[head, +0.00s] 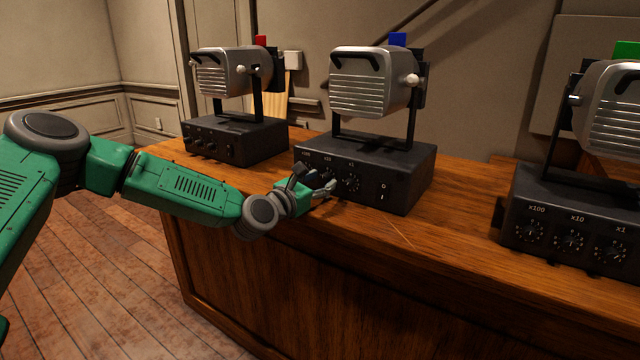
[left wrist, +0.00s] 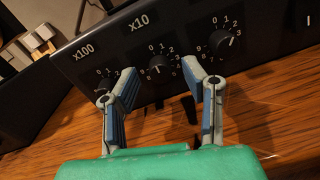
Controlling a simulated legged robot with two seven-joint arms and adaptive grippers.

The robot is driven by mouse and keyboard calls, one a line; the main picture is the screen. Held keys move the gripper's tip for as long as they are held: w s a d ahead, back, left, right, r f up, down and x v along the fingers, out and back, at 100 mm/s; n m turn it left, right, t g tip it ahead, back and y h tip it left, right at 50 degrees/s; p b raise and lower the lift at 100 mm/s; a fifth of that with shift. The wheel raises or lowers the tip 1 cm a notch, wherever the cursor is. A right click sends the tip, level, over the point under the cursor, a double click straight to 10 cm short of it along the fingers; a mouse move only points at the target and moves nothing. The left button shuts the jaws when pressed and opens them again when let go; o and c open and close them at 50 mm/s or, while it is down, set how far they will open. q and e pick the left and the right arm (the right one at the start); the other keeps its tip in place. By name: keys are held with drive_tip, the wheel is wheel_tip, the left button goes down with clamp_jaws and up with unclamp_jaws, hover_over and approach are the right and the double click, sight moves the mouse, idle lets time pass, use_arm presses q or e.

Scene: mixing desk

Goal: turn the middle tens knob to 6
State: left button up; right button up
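The middle device (head: 408,180) is a dark box with a silver lamp housing and a blue tab on top. Its x10 knob (left wrist: 159,66) is a black dial with white numbers in the left wrist view; its exact setting is too small to read surely. My left gripper (head: 322,188) is at the box's front panel and hides that knob in the head view. In the left wrist view the two fingers of the left gripper (left wrist: 159,68) are spread, one on each side of the x10 knob, with visible gaps. My right gripper is not in view.
The x100 knob (left wrist: 104,84) is partly behind one finger, and the x1 knob (left wrist: 221,43) is close on the other side. A red-tabbed device (head: 240,142) stands at left and a green-tabbed one (head: 560,205) at right. The wooden desk front (head: 400,250) is clear.

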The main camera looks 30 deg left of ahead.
use_arm(q)
clamp_jaws()
drive_tip(key=shift+m, duration=0.3)
